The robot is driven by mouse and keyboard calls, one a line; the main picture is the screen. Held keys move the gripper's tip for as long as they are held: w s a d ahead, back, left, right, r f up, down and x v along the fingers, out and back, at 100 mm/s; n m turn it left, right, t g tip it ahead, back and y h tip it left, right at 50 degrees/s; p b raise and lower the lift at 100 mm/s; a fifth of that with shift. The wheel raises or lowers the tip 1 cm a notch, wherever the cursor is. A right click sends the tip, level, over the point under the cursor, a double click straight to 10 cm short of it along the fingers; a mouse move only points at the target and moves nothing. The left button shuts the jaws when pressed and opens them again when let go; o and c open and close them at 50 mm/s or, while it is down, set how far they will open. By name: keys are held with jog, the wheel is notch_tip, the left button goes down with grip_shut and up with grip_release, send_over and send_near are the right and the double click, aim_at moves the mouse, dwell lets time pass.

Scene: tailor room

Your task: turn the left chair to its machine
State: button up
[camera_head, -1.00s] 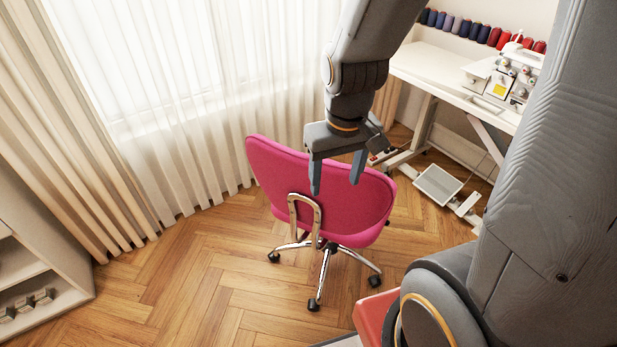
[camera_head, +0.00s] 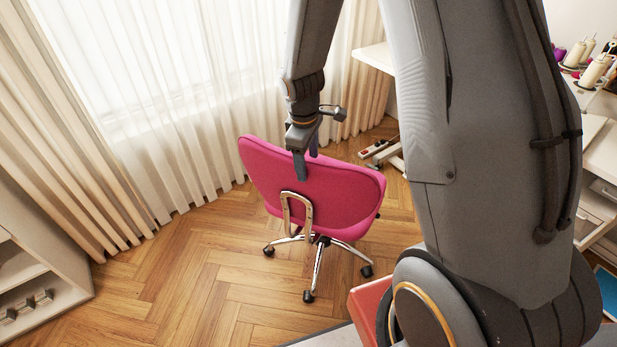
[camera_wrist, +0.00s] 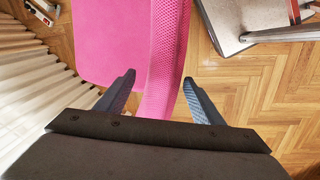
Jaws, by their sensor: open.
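The pink chair (camera_head: 335,192) stands on the wooden floor with the rear of its backrest facing my head camera. It has a chrome back bracket and a castered chrome base. My gripper (camera_head: 307,168) is at the top edge of the backrest, pointing down. In the wrist view my gripper (camera_wrist: 160,84) is open, with one finger on each side of the pink backrest (camera_wrist: 165,60). I cannot tell whether either finger touches it. The sewing table (camera_head: 374,57) shows only in part behind my arm, and its machine is hidden.
White curtains (camera_head: 200,130) hang behind and left of the chair. A shelf unit (camera_head: 40,275) stands at the left edge. Table feet and a pedal (camera_head: 382,150) lie right of the chair. Open floor (camera_head: 190,280) lies in front and left.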

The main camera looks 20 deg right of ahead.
aim_at(309, 178)
jog(key=shift+w+d+f+p, duration=0.15)
jog(key=shift+f+p, duration=0.1)
jog(key=shift+f, duration=1)
jog(key=shift+w+d+f+p, duration=0.1)
jog(key=shift+f+p, duration=0.1)
jog(key=shift+f, duration=1.1)
jog(key=shift+w+d+f+p, duration=0.15)
jog(key=shift+f+p, duration=0.1)
jog(key=shift+f, duration=1)
jog(key=shift+c, duration=0.5)
